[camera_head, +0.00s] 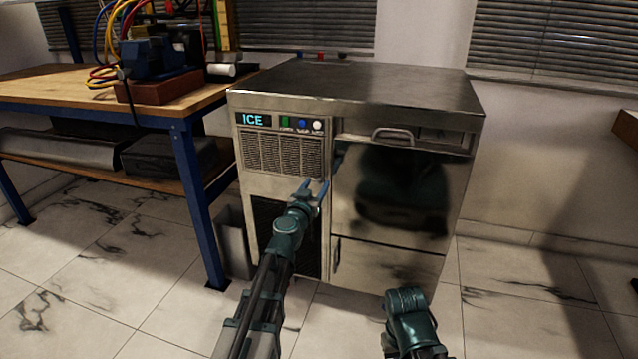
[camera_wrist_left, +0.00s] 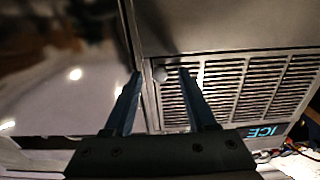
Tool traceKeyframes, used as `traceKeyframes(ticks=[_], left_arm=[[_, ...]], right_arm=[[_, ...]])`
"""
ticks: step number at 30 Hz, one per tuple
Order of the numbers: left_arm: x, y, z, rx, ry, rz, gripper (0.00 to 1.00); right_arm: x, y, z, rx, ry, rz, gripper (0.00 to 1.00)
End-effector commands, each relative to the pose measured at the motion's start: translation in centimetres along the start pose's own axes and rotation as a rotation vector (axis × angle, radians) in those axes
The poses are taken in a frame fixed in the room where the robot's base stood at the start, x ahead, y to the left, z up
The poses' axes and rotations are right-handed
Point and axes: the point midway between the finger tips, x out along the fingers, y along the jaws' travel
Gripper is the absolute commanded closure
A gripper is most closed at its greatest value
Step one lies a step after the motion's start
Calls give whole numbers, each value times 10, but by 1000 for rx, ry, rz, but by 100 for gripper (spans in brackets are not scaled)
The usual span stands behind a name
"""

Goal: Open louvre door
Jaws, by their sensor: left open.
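The louvre door (camera_head: 283,155) is the slatted metal panel on the upper left front of the steel ice machine, below the lit ICE sign. Its slats also show in the left wrist view (camera_wrist_left: 245,92). A small round knob (camera_wrist_left: 160,75) is at the slatted panel's edge, near the seam with the dark glossy door. My left gripper (camera_head: 315,184) is open in front of the panel's lower right corner. In the left wrist view its fingertips appear on either side of the knob; contact cannot be told. My right gripper is not visible; only part of my right arm shows.
The ice machine (camera_head: 350,88) has a dark glossy door (camera_head: 390,195) with a handle (camera_head: 393,134) to the right of the louvres. A blue-legged workbench (camera_head: 192,185) stands close on the left. A grey bin (camera_head: 232,240) is between them. The tiled floor at right is clear.

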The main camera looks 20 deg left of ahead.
Motion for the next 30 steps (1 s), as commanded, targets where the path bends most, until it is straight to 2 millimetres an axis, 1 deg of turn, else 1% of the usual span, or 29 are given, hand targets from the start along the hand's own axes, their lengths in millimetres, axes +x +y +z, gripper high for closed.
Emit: traceKeyframes(ticks=[1,3,11,14,18,21,30], left_arm=[[6,0,0,0,0,0,43],[9,0,0,0,0,0,43],[9,0,0,0,0,-1,43],[9,0,0,0,0,-1,59],[9,0,0,0,0,-1,85],[9,0,0,0,0,-1,100],[9,0,0,0,0,-1,100]], right_arm=[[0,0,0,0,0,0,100],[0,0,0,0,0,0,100],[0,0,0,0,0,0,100],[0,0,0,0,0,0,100],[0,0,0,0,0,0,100],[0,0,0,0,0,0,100],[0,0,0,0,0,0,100]])
